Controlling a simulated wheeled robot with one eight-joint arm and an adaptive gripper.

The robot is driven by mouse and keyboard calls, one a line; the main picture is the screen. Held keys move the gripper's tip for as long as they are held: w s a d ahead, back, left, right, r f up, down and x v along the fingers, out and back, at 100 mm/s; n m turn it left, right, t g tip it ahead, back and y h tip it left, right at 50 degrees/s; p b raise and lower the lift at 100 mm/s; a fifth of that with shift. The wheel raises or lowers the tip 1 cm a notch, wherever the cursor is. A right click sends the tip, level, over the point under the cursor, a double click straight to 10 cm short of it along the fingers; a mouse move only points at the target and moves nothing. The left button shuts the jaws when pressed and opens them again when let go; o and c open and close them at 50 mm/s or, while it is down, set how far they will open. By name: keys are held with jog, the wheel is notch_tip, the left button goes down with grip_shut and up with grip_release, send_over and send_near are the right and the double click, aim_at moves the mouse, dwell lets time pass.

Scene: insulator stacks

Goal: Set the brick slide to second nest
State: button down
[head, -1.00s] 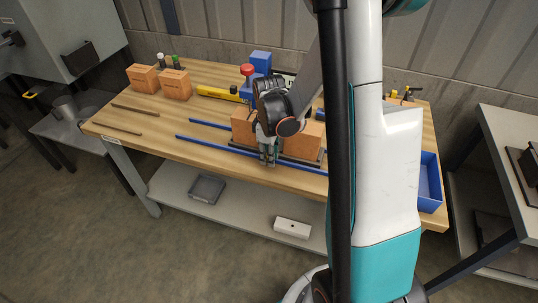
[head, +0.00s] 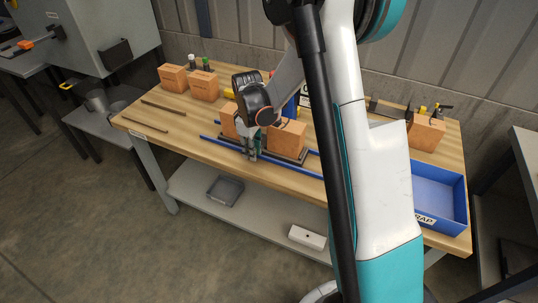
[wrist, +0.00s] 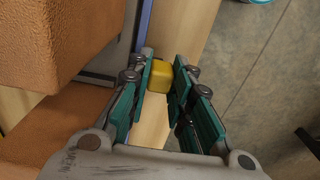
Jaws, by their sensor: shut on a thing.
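The brick slide (head: 268,157) is a dark low carriage on two blue rails (head: 312,172) along the table. It carries two orange bricks, one at left (head: 229,121) and one at right (head: 287,140). My gripper (head: 253,152) is at the slide's front side, pointing down. In the wrist view my gripper (wrist: 160,78) is shut on a yellow knob (wrist: 159,76), held between the teal finger pads. Orange brick faces (wrist: 50,125) fill the left of that view. I cannot make out marked nests.
Two bricks (head: 173,78) and brown strips (head: 163,107) lie on the table's left part. A blue bin (head: 438,195) and another brick (head: 427,134) are at right. A grey tray (head: 224,190) and white box (head: 307,237) sit on the lower shelf.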

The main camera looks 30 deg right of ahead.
jog(key=shift+w+a, duration=0.7)
jog(key=shift+w, duration=0.2)
jog(key=shift+w+a, duration=0.65)
jog(key=shift+w, duration=0.2)
jog(key=c, duration=1.4)
grip_release()
jog(key=shift+w+a, duration=0.15)
jog(key=shift+c, duration=0.2)
jog(key=shift+r, duration=0.1)
jog(key=shift+r, duration=0.3)
notch_tip(320, 180, up, 11)
jog(key=shift+r, duration=0.1)
